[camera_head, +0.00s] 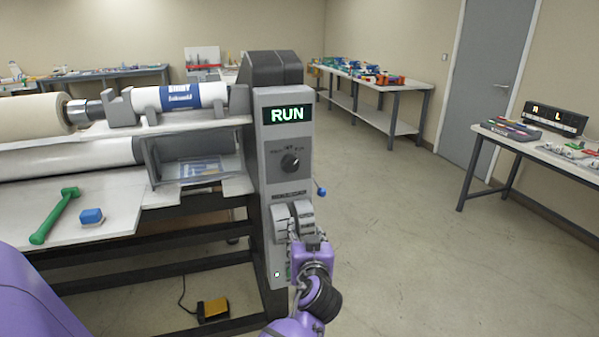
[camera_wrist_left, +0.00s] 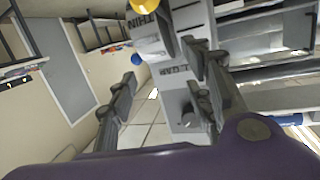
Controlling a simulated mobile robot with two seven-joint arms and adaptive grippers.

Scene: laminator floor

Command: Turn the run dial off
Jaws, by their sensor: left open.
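The run dial (camera_head: 290,162) is a round dark knob on the grey front panel (camera_head: 270,180) of the laminator. My left gripper (camera_head: 293,218) is open in front of the panel, below the dial, and hides the panel's lower part. In the left wrist view, its two fingers (camera_wrist_left: 162,68) stand apart with nothing held. A dark knob, apparently the run dial (camera_wrist_left: 187,107), shows partly behind the right-hand finger. Contact with the panel cannot be told. My right gripper is not in view.
A blue-tipped lever (camera_head: 321,192) sticks out at the panel's right side. A green tool (camera_head: 55,215) and a blue block (camera_head: 92,216) lie on the laminator's white shelf. A yellow pedal (camera_head: 213,309) is on the floor. Floor to the right is clear.

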